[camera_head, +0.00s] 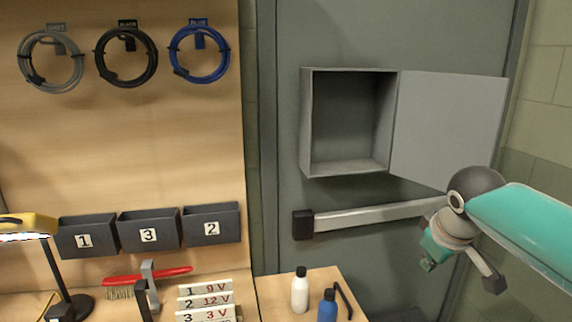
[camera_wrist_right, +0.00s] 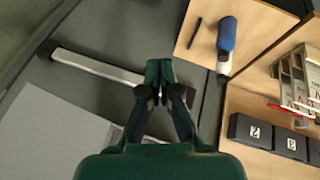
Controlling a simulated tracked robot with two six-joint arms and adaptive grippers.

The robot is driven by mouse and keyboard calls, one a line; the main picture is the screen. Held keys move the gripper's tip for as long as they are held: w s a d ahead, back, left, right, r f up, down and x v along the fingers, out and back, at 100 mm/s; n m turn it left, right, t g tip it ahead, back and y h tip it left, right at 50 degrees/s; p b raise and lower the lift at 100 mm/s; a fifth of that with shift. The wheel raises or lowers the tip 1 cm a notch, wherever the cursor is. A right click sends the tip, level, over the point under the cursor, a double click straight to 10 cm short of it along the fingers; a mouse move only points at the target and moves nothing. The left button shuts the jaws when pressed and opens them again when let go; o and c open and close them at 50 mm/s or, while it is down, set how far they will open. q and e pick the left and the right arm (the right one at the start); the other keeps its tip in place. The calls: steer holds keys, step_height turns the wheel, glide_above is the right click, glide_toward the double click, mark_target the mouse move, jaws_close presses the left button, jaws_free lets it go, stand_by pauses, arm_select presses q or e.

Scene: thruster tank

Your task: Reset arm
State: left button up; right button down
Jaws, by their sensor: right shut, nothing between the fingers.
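My right arm (camera_head: 525,225), with a teal link and a dark round joint, reaches in from the right in the head view. My right gripper (camera_head: 430,262) hangs below that joint, in front of the grey door near its push bar. In the right wrist view the gripper (camera_wrist_right: 158,75) shows from behind, its fingers together with nothing between them. It touches nothing that I can see. My left gripper is not in view.
An open grey wall box (camera_head: 345,125) has its door (camera_head: 450,125) swung right, close above my arm. The push bar (camera_head: 375,216) lies below. A blue bottle (camera_head: 327,305) and a white bottle (camera_head: 300,290) stand on a wooden top. Numbered bins (camera_head: 148,230) hang left.

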steer(key=s+a+f+g+y, duration=0.1)
steer(key=a+f, duration=0.3)
steer(key=f, duration=0.6)
steer(key=a+f+g+y, duration=0.15)
steer(key=a+f, duration=0.25)
steer(key=f, duration=0.6)
steer(key=s+a+f+y, duration=0.15)
steer(key=a+f, duration=0.35)
steer(key=f, duration=0.5)
steer(key=s+a+f+m+g+y, duration=0.1)
steer(key=s+a+f+m, duration=0.2)
steer(key=s+f, duration=0.6)
steer(key=s+a+f+m+g+y, duration=0.1)
steer(key=s+a+f+m, duration=0.1)
steer(key=s+f, duration=0.7)
steer(key=s+m, duration=0.1)
steer(key=s, duration=0.1)
steer(key=shift+s+a, duration=0.4)
